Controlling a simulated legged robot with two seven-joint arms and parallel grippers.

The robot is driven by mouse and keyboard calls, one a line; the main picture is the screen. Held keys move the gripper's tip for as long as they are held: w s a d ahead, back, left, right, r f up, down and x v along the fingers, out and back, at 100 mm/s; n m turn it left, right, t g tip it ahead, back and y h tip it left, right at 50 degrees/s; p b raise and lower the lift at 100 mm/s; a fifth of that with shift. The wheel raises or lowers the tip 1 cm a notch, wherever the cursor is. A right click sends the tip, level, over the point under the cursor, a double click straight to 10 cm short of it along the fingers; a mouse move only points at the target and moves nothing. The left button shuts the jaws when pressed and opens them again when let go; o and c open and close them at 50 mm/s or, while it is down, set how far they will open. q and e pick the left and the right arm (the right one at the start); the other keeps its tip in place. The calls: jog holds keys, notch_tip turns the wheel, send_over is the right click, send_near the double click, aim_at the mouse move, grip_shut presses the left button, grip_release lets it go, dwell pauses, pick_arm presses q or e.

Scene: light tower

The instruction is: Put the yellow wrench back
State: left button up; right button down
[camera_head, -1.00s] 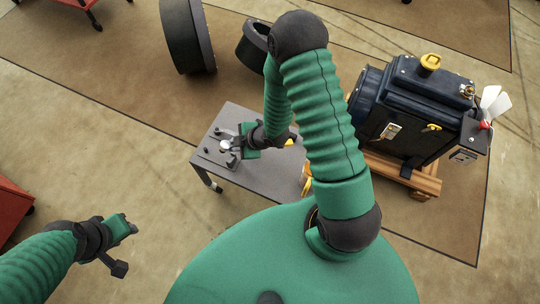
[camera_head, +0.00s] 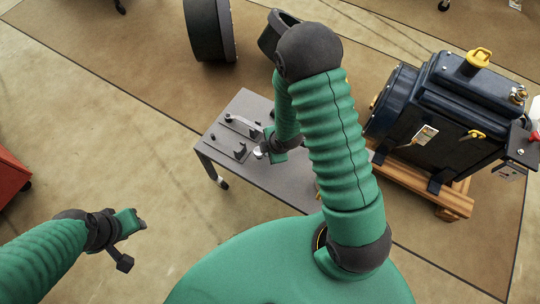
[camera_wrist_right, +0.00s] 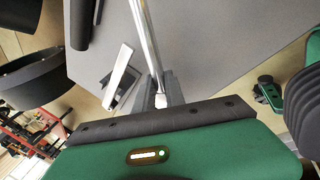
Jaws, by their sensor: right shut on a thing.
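My right gripper (camera_head: 268,152) is over the grey table, beside a flat grey holder (camera_head: 232,140) with dark upright pegs. In the right wrist view its fingers (camera_wrist_right: 160,92) are shut on a long silver bar (camera_wrist_right: 146,40), which runs away from them. No yellow shows on this bar, so I cannot tell whether it is the yellow wrench. A second flat silver piece (camera_wrist_right: 119,72) lies left of the bar, by grey holder parts. My left gripper (camera_head: 132,224) hangs over the floor at the left, away from the table; its jaw opening is unclear.
The grey table (camera_head: 250,104) has bare room at its far edge and in front. A dark blue machine (camera_head: 440,110) with yellow fittings stands on a wooden pallet (camera_head: 455,203) to the right. Black round parts (camera_head: 208,30) stand behind. A red cabinet (camera_head: 10,178) is at the left.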

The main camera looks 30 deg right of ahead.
notch_tip(320, 180, down, 3)
jog(key=shift+f+b, duration=0.1)
jog(key=shift+b, duration=0.55)
jog(key=shift+a, duration=0.1)
jog(key=shift+f, duration=0.1)
jog(key=c, duration=1.4)
grip_release()
